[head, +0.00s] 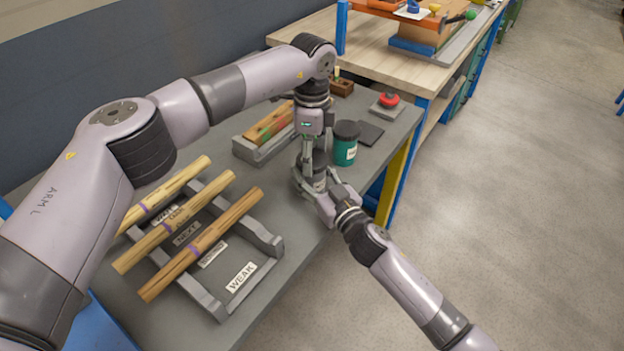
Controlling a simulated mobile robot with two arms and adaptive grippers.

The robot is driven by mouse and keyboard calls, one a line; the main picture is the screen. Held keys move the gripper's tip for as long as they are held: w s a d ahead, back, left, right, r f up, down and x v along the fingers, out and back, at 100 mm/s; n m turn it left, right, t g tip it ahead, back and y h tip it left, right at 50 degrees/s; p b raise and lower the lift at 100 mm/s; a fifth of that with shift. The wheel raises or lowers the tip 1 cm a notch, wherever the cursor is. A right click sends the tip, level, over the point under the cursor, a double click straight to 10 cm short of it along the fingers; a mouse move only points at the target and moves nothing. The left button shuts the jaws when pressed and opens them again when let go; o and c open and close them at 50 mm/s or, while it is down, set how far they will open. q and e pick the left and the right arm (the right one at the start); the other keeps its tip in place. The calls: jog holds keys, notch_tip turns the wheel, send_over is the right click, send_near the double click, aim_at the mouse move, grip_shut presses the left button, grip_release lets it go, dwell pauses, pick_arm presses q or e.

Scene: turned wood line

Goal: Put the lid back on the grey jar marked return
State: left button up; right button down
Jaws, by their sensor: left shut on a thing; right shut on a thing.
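The grey jar (311,183) stands near the bench's front edge, mostly hidden between my two grippers; I cannot read its mark. My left gripper (314,168) points straight down over the jar and is shut on what appears to be its lid. The lid is largely hidden by the fingers, and I cannot tell whether it touches the rim. My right gripper (326,203) comes in low from the front right and is shut on the jar's side.
Behind are a grey tray with a wooden piece (268,125), a dark flat plate (370,133) and a red button (388,100). A rack labelled WEAK (270,240) holds wooden rods at left.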

pick_arm(q)
jog(key=shift+c, duration=1)
jog(key=m, duration=0.4)
jog(key=shift+m, duration=0.4)
jog(key=m, duration=2.8)
jog(key=shift+f, duration=0.1)
jog(key=m, duration=0.4)
jog(key=shift+m, duration=0.3)
jog(key=m, duration=0.5)
jog(key=o, duration=1.3)
jog(key=shift+c, duration=0.2)
